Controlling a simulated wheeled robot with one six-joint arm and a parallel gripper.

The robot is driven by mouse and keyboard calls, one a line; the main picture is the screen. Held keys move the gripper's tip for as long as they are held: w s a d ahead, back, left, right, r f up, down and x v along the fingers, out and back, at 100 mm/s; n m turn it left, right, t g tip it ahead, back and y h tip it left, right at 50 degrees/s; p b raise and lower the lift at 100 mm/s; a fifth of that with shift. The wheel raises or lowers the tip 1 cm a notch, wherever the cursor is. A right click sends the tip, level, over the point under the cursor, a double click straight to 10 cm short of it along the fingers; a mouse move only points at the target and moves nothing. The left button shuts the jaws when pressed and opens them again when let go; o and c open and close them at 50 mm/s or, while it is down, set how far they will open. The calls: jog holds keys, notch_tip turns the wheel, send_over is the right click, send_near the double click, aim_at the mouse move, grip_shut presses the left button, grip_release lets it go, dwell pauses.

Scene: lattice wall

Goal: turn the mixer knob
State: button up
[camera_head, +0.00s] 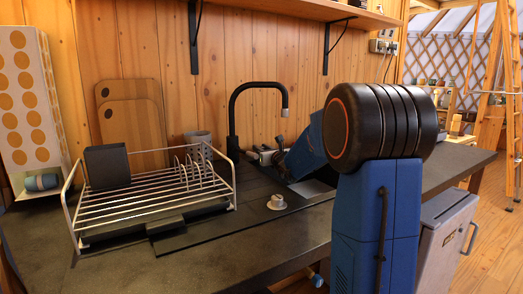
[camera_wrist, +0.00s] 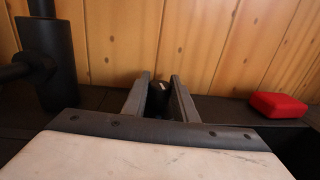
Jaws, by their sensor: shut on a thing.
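The mixer knob (camera_wrist: 158,100) is a small dark cylinder with a pale mark on its top, standing on the dark counter near the wooden wall in the wrist view. My gripper (camera_wrist: 159,90) has its two grey fingers on either side of the knob and is shut on it. The lower part of the knob is hidden behind the front of my gripper. The black tap (camera_head: 234,128) rises behind the sink area in the head view. A black tap post also stands at the left of the wrist view (camera_wrist: 57,65). My arm hides much of the sink area in the head view.
A red block (camera_wrist: 278,105) lies right of the knob. A shelf (camera_head: 300,8) runs above.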

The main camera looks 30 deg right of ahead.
jog(key=shift+m+h, duration=0.3)
jog(key=shift+h, duration=0.1)
dwell(0.3)
jog(key=o, duration=1)
jog(key=shift+o, duration=0.2)
jog(key=s+a, duration=0.1)
jog(key=s, duration=0.6)
jog(key=shift+s, duration=0.25)
